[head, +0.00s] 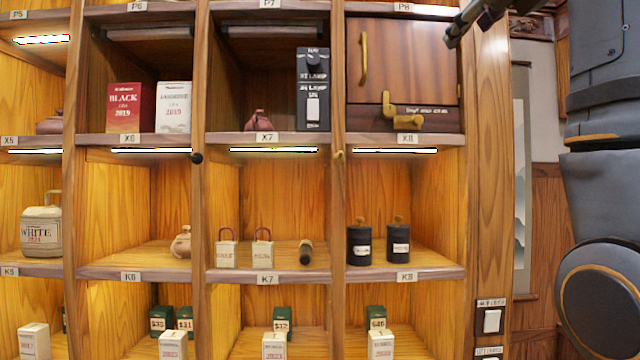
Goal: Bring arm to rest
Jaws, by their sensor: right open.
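My right arm comes in at the right edge of the head view, in front of the wall. Its gripper (462,28) shows at the top right, partly cut off by the frame's top edge. It is open, with nothing seen between its fingers. It is in front of the cabinet's upper right, near the wooden door (405,65) with a brass handle. My left gripper is not in view.
A wooden shelf cabinet (490,190) fills the left and middle. A wall switch (491,321) is at lower right.

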